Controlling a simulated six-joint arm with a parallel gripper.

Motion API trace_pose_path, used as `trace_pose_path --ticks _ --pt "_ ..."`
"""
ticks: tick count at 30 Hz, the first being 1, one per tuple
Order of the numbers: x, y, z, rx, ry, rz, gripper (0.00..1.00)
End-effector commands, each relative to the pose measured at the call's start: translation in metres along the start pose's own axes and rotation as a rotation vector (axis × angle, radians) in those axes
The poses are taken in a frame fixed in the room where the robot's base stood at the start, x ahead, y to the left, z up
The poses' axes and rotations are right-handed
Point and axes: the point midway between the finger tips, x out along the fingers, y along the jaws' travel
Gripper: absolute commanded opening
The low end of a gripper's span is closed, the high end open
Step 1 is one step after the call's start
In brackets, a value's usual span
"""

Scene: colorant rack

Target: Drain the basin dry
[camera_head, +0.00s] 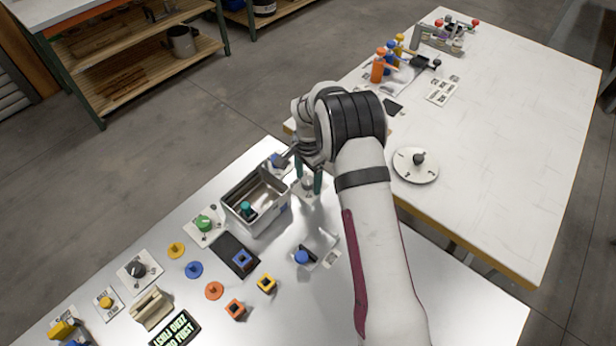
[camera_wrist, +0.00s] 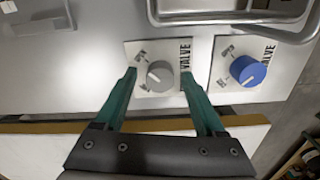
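The metal basin (camera_head: 229,207) stands on the near table, left of my gripper, with a small teal object (camera_head: 246,208) inside. I cannot tell whether it holds liquid. My gripper (camera_wrist: 158,76) is open, its teal fingertips on either side of a grey knob (camera_wrist: 160,76) on a white plate labelled VALVE. Gaps show between knob and fingers. The knob also shows under my gripper in the head view (camera_head: 308,183). A blue knob (camera_wrist: 248,69) on a second VALVE plate sits to the right in the wrist view. It shows beside the basin in the head view (camera_head: 277,160).
Left of the basin are a green knob (camera_head: 204,223), a dark pad (camera_head: 236,254) and several coloured pieces. A blue-topped item (camera_head: 302,257) sits nearer. The second table holds a round dial (camera_head: 416,164) and coloured bottles (camera_head: 378,66). A gap separates the tables.

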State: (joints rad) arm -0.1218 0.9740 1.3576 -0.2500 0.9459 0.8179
Motion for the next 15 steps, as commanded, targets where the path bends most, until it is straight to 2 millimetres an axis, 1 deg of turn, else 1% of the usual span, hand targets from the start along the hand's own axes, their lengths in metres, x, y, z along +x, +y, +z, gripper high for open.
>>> trace_pose_path --ticks 5,8,11,14,15 --pt "-0.001 0.000 0.000 0.000 0.001 0.000 0.72" --pt "-0.010 -0.001 -0.001 -0.001 0.002 -0.003 0.72" --pt "-0.031 -0.001 -0.001 0.000 0.002 -0.005 0.72" --pt "-0.063 -0.001 -0.001 0.000 0.003 -0.006 0.72" --pt "-0.076 -0.001 -0.001 0.000 0.003 -0.006 0.72"
